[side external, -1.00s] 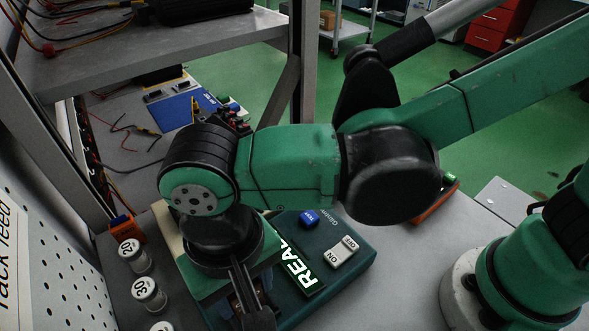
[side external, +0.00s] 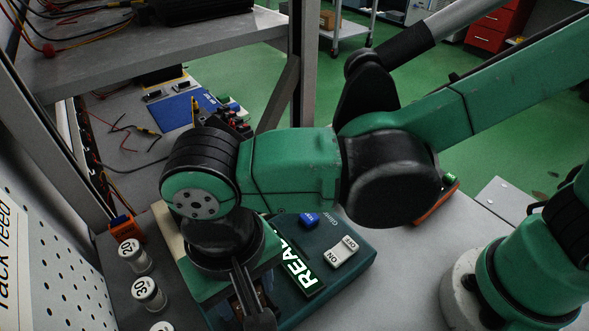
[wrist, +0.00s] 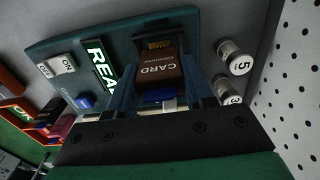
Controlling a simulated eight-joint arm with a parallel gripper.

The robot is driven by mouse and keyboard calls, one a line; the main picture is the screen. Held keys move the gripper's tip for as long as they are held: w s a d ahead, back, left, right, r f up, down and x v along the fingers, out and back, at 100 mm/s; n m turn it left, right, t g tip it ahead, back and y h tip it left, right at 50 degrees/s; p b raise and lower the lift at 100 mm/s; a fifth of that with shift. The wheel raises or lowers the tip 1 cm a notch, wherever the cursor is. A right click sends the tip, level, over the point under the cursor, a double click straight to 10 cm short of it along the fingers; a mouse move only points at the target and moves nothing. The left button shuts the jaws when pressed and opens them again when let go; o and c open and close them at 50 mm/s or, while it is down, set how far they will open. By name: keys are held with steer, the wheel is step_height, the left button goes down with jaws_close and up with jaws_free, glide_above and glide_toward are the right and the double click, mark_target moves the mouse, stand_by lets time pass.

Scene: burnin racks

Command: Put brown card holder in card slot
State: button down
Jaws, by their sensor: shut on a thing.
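The brown card holder (wrist: 160,72), marked CARD, is between the two fingers of my gripper (wrist: 165,82) in the wrist view. My gripper is shut on it. A dark part with gold-coloured strips (wrist: 157,45) shows at the card holder's far end, over the teal device (wrist: 105,38). I cannot tell whether the card holder's end has entered the card slot. In the side view my gripper (side external: 252,302) points down over the left part of the teal device (side external: 345,266), and my wrist and fingers hide most of the card holder and the slot.
The device has a lit display (side external: 297,270), white ON and OFF buttons (side external: 342,251) and a blue button (side external: 309,219). Numbered white-capped jars (side external: 148,292) stand left of it, near a perforated panel (side external: 60,240). A shelf post (side external: 300,60) rises behind. Bare bench lies right of the device.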

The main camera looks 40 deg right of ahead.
steer(key=shift+f, duration=1.1)
stand_by(1.6)
jaws_free()
stand_by(0.3)
steer(key=shift+r, duration=3.5)
steer(key=w+d+t, duration=0.3)
steer(key=d, duration=1)
steer(key=w+d+t, duration=0.4)
steer(key=d, duration=0.9)
steer(key=shift+w+d, duration=0.15)
steer(key=shift+d, duration=0.15)
